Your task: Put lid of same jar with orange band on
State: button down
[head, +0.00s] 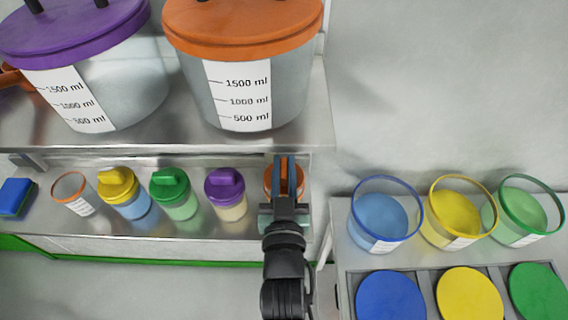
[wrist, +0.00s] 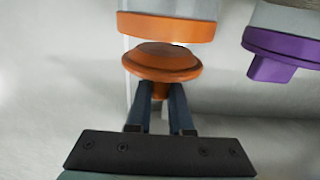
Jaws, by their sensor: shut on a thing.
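My gripper (wrist: 159,95) is shut on the knob of an orange lid (wrist: 165,62), with one finger on each side. The wrist view looks upside down. A jar with an orange band (wrist: 165,27) shows right beyond the lid's flat side. A thin bright gap seems to lie between lid and band; I cannot tell whether they touch at any point. In the head view my gripper (head: 284,165) is at the right end of the shelf row, over something orange, and hides most of the jar there. An open jar with an orange rim (head: 73,193) stands at the row's left end.
Jars with yellow (head: 118,184), green (head: 170,186) and purple (head: 224,184) lids stand left of my gripper. Large purple (head: 70,28) and orange (head: 243,28) lidded containers stand above. Open blue (head: 385,222), yellow (head: 458,214) and green (head: 524,212) rimmed containers stand right.

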jog(key=shift+f+b, duration=0.55)
jog(key=shift+f, duration=0.05)
jog(key=c, duration=0.8)
grip_release()
jog(key=shift+r+p, duration=0.55)
jog(key=shift+r, duration=0.05)
jog(key=shift+s+b, duration=1.1)
jog(key=shift+s, duration=4.9)
